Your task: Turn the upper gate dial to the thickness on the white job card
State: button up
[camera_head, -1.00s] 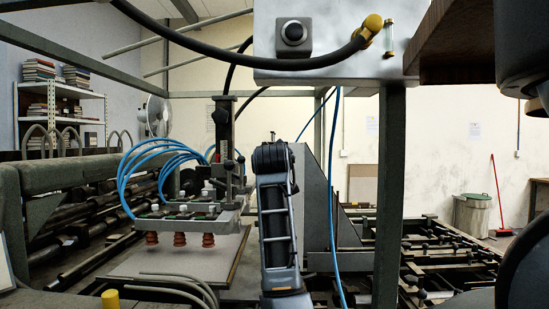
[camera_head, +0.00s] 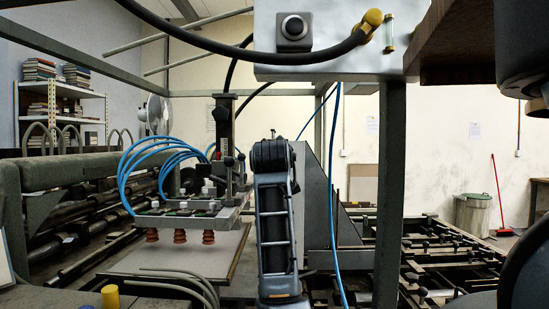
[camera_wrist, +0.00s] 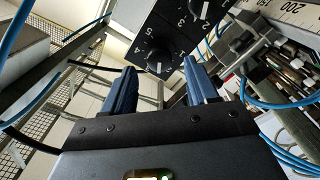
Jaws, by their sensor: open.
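In the wrist view a black dial plate (camera_wrist: 168,38) carries white numerals and two dark round knobs. One knob (camera_wrist: 157,60) is near the plate's lower end, with 5 and 4 readable beside it. The other knob (camera_wrist: 199,10) is at the top edge, near 3 and 2. I cannot tell which is the upper gate dial. My gripper (camera_wrist: 160,68) is open and empty, its two blue fingers apart, with the lower knob showing between their tips; contact is not visible. In the head view the gripper and dials are hidden; no readable job card shows.
A grey control box (camera_head: 335,40) with a black hose hangs overhead. A grey upright post (camera_head: 388,200) stands right of my arm. Blue air tubes and a suction head (camera_head: 185,220) are at left, above a grey board stack (camera_head: 185,262). A ruler strip (camera_wrist: 285,12) shows at upper right.

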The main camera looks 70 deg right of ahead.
jog(key=shift+b+v, duration=0.4)
jog(key=shift+v, duration=1.85)
jog(key=shift+s, duration=0.15)
